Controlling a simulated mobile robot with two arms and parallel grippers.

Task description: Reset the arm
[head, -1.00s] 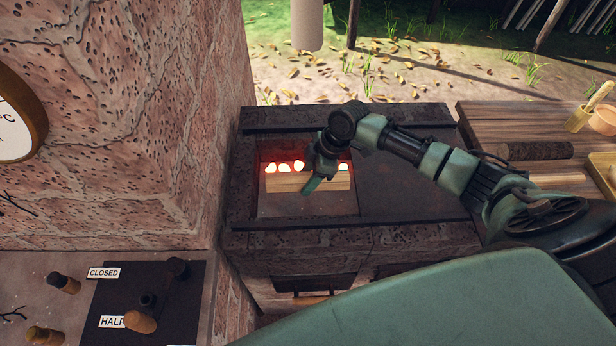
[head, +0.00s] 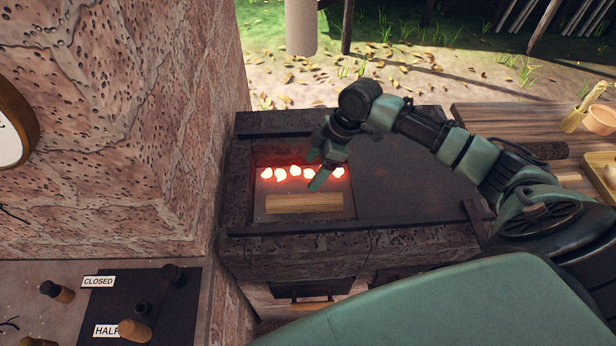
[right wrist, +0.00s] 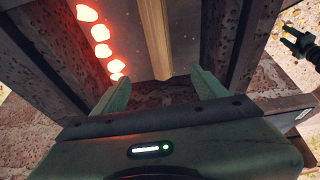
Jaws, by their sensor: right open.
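My right arm reaches in from the right in the head view. Its gripper (head: 316,168) hangs over the fire pit, open and empty. In the right wrist view its two green fingers (right wrist: 160,92) stand apart with nothing between them. A light wooden stick (head: 304,203) lies in the pit near its front edge, apart from the fingers; it also shows in the right wrist view (right wrist: 156,38). Glowing red coals (head: 295,172) lie in a row behind the stick. My left gripper is not in the head view; a small dark claw shows at the right wrist view's upper right.
The stone stove (head: 410,165) has a flat dark top right of the pit. A brick wall (head: 130,110) rises at the left. A grey pipe (head: 300,28) hangs above. A wooden table (head: 500,118) with a log stands at the right. Levers with labels (head: 98,282) are at lower left.

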